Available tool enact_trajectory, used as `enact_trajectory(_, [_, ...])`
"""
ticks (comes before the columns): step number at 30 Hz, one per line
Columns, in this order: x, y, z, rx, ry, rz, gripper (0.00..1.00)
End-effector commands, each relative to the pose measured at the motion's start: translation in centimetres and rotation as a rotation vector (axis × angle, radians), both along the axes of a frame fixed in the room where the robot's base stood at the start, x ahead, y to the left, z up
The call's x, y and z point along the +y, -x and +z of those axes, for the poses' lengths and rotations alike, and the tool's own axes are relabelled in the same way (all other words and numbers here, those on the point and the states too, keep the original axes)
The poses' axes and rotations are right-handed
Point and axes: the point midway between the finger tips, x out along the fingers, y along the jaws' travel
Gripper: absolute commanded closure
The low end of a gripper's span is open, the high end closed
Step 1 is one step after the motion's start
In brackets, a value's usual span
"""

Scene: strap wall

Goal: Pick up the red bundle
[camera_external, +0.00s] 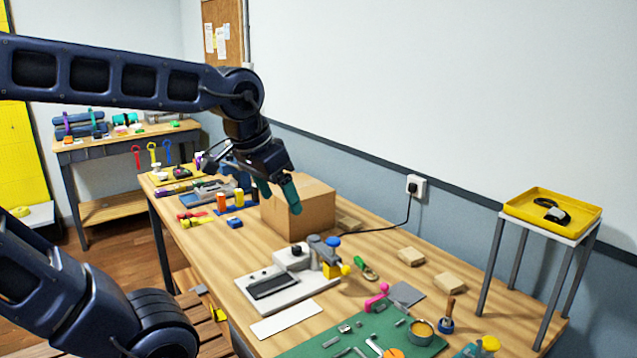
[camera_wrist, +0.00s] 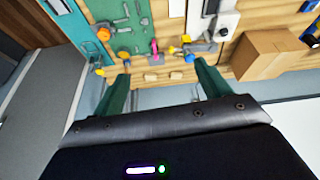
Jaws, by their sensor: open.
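A small red item (camera_external: 190,214) lies on the workbench near its left edge, left of an orange cylinder (camera_external: 221,203). It is too small to tell whether it is the red bundle. A red hook-shaped piece (camera_external: 136,155) stands farther back. No red bundle is clear in the wrist view. My gripper (camera_external: 277,192) has teal fingers and is open and empty, above the workbench by the cardboard box (camera_external: 312,212). In the wrist view my gripper (camera_wrist: 163,78) shows its two fingers wide apart with nothing between them.
The workbench (camera_external: 385,240) also holds a grey-and-white device (camera_external: 275,283), a green mat (camera_external: 375,335) with tools, and wooden blocks (camera_external: 411,257). A yellow tray (camera_external: 565,222) sits on a stand at right. Another bench (camera_external: 110,143) with bundles stands back left. A wall runs along the right.

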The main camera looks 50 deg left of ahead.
Motion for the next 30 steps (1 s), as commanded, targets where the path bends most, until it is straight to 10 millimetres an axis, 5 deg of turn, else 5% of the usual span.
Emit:
enact_trajectory(14, [11.7,-11.0,2.7,0.081,0.059,0.334,0.24])
enact_trajectory(21, [19.8,-15.1,2.2,0.116,0.09,0.501,0.24])
enact_trajectory(30, [31.8,-18.0,-0.2,0.158,0.13,0.71,0.24])
